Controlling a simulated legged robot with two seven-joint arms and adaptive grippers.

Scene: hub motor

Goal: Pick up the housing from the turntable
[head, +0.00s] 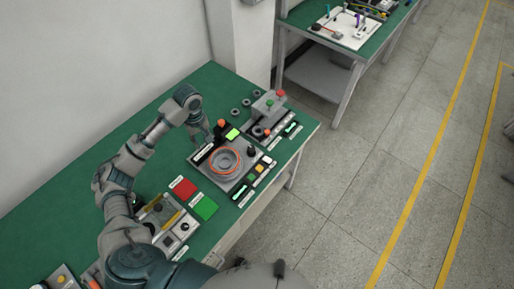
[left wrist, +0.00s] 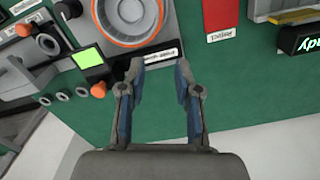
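The turntable (head: 246,172) is a grey station on the green table, with a round grey housing with an orange ring (head: 225,161) on it. In the left wrist view the housing (left wrist: 128,38) shows at the top, cut off by the frame edge. My left gripper (left wrist: 158,66) is open and empty, its two fingers apart over the green table just below the station's edge. In the head view the left gripper (head: 207,135) is above the table, behind and left of the housing. My right gripper is not in view.
A red pad (head: 183,188) and a green pad (head: 204,207) lie left of the station. An orange knob (head: 220,123) and lit green display (head: 232,134) stand at its back. A grey box (head: 269,103) and several small rings (head: 235,112) are behind. Bare table lies at the left.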

